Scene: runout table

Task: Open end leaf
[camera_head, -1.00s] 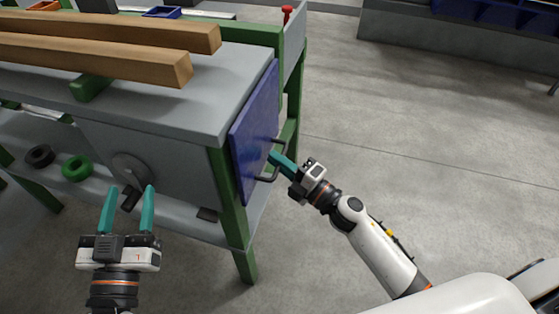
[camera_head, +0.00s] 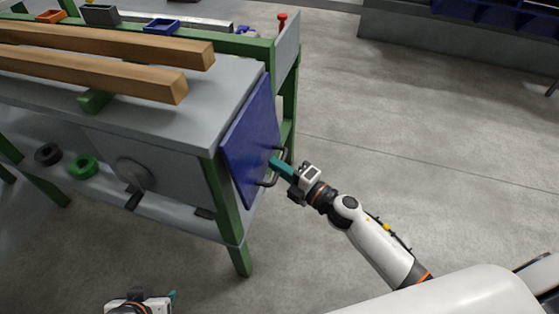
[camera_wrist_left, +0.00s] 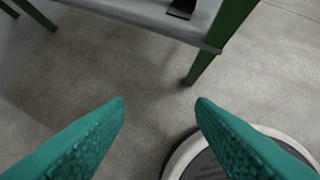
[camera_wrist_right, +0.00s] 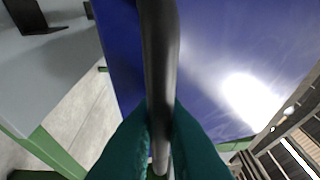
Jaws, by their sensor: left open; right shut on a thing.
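The end leaf (camera_head: 250,143) is a blue panel at the right end of the grey table (camera_head: 165,125). It stands upright, against or close to the table end. A dark bar handle (camera_head: 267,183) sits on its outer face. My right gripper (camera_head: 276,163) is shut on the handle. The right wrist view shows the handle (camera_wrist_right: 158,60) between its teal fingers (camera_wrist_right: 160,130), with the blue leaf (camera_wrist_right: 225,60) behind. My left gripper is mostly below the head view's bottom edge. In the left wrist view its fingers (camera_wrist_left: 160,105) are apart and empty above the floor.
Wooden beams (camera_head: 100,75) lie on the tabletop. A green table leg (camera_head: 228,200) stands beside the leaf. A black ring (camera_head: 48,153) and a green ring (camera_head: 82,166) lie on the lower shelf.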

